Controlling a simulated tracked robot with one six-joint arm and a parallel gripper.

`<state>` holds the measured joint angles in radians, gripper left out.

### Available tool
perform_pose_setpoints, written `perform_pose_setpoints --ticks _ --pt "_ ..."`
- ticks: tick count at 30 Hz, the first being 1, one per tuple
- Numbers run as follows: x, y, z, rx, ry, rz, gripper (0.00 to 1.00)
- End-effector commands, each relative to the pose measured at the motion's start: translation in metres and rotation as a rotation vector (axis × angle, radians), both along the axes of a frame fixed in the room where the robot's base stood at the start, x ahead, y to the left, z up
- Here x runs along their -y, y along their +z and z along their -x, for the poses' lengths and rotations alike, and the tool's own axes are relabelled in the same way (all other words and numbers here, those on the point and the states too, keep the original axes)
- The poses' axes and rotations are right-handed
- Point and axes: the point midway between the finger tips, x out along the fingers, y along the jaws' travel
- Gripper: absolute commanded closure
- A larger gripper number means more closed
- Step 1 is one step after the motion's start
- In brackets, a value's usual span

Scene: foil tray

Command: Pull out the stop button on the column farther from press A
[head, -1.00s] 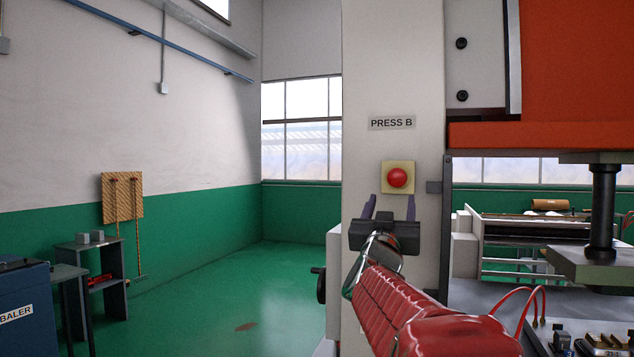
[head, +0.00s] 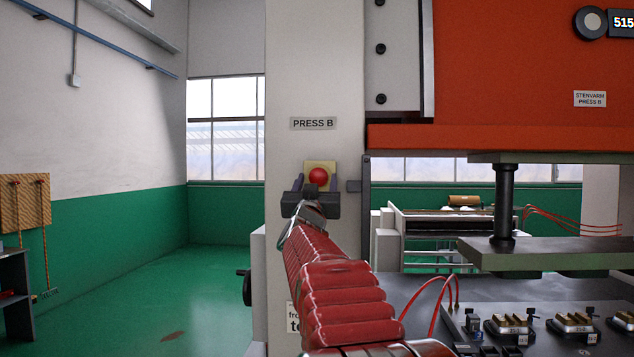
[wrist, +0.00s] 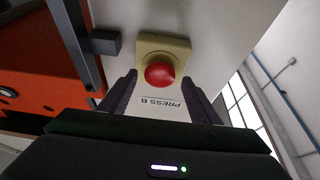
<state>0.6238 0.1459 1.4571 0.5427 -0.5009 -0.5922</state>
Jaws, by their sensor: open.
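The red stop button (head: 319,176) sits on a yellow square plate (head: 320,165) on the pale column (head: 312,60), below a "PRESS B" label (head: 313,123). My gripper (head: 312,183) is raised in front of the column, just at the button's lower edge in the head view. In the wrist view the red button (wrist: 159,75) shows beyond the tips of my open, empty gripper (wrist: 160,90), roughly centred between the two dark fingers. I cannot tell how much depth lies between the fingertips and the button. No press A label is in view.
The orange press (head: 500,60) stands right of the column, with a plaque naming press B (head: 590,99). The green floor (head: 150,290) at left is largely clear.

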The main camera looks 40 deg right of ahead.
Motion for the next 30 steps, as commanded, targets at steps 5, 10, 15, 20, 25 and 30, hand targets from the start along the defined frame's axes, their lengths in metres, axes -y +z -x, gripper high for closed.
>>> perform_pose_setpoints --ticks 5,10,15,20,25,30 --pt "0.0067 0.003 -0.0046 -0.001 0.0 0.001 0.43" --pt "0.0073 0.0037 -0.0048 0.0 -0.001 0.0 0.43" --pt "0.0073 0.0036 -0.0047 0.0 -0.001 0.0 0.46" --pt "0.0074 0.0035 -0.0046 0.0 -0.001 0.0 0.58" --pt "0.0073 0.0035 -0.0047 0.0 -0.001 0.0 0.7" --pt "0.0071 0.0034 -0.0048 -0.001 0.0 0.001 0.82"
